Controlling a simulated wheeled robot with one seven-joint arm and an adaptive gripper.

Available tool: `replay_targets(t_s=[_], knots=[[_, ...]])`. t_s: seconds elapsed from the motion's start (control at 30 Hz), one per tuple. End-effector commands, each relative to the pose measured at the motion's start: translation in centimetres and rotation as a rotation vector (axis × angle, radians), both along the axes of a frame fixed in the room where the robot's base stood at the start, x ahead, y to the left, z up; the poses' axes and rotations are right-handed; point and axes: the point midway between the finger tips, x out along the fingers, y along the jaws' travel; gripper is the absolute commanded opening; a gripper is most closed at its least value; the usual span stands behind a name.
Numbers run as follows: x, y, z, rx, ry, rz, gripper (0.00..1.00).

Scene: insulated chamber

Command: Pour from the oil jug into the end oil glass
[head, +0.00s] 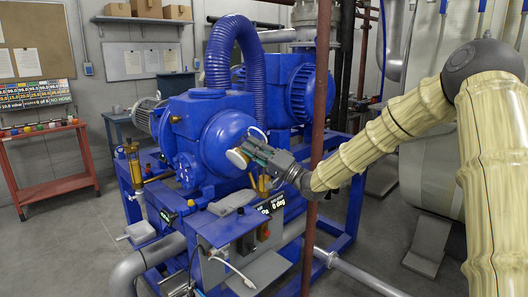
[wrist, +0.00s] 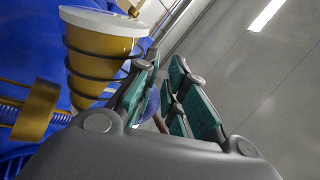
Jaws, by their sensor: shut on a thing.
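My gripper (head: 249,153) is in front of the round blue end of the pump and appears closed on the oil jug (head: 236,158). The jug shows as a small pale disc with a yellowish edge at the fingertips. In the wrist view the jug (wrist: 98,48) is a yellow cone with a white rim and dark rings, left of my gripper (wrist: 165,90) with its teal pads. The exact grip spot is hidden. An amber oil glass (head: 133,163) stands at the pump's left end, well left of the jug and apart from it. Its oil level is too small to read.
The blue pump (head: 215,138) fills the middle, with a ribbed blue hose (head: 232,55) above it. A reddish vertical pipe (head: 320,90) stands close to my arm. A control box (head: 235,240) is below. A red bench (head: 52,170) stands left, with open floor before it.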

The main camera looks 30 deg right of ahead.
Motion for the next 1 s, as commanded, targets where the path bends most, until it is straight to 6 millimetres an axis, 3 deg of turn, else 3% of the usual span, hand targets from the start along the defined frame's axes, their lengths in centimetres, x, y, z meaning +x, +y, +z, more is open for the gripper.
replay_targets(t_s=[1.0], knots=[[0.04,-0.09,0.51,0.035,0.013,0.000,0.00]])
